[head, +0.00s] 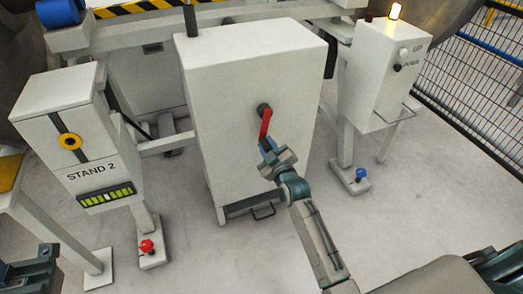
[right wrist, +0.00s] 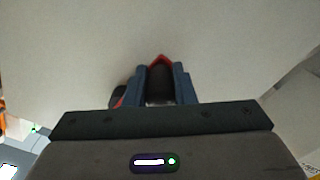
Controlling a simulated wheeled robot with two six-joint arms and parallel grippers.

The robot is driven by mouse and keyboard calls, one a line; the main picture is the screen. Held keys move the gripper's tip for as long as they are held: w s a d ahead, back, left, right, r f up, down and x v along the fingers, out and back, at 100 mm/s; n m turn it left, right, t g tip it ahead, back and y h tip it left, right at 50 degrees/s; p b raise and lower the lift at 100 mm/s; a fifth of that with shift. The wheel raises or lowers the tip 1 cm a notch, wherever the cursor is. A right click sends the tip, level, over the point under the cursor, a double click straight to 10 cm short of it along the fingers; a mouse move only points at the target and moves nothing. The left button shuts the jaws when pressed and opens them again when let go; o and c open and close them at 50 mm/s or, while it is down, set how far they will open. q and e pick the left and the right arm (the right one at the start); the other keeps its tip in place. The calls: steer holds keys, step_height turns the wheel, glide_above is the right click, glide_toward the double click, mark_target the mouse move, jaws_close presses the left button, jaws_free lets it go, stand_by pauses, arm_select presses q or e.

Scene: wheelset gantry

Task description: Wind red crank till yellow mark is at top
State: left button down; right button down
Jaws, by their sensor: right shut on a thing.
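The red crank (head: 265,124) sits on the front face of the white cabinet (head: 235,75). Its arm hangs almost straight down from a dark hub (head: 263,108). My right gripper (head: 271,148) is at the lower end of the crank. In the right wrist view its blue fingers (right wrist: 161,88) close on both sides of a dark handle, with the red of the crank (right wrist: 160,58) showing behind. A yellow ring with a dark centre (head: 70,141) is on the STAND 2 box; I cannot tell whether it is the mark.
The STAND 2 box (head: 62,105) stands left, with a green lit bar (head: 106,195) and a red button (head: 147,245) below. A control box (head: 375,70) with an amber lamp (head: 395,11) stands right. A blue button (head: 361,173) is by its foot. A wire fence (head: 475,80) bounds the right.

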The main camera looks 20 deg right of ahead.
steer(key=shift+d+f+n+b, duration=0.15)
steer(key=shift+d+n+b, duration=0.25)
steer(key=shift+d+n, duration=0.55)
steer(key=shift+a, duration=0.3)
steer(key=c, duration=1.2)
jaws_free()
steer(key=shift+a, duration=0.2)
steer(key=shift+d, duration=0.1)
steer(key=s+p, duration=0.2)
steer(key=s, duration=0.8)
steer(key=shift+s+d, duration=0.2)
steer(key=shift+s, duration=0.2)
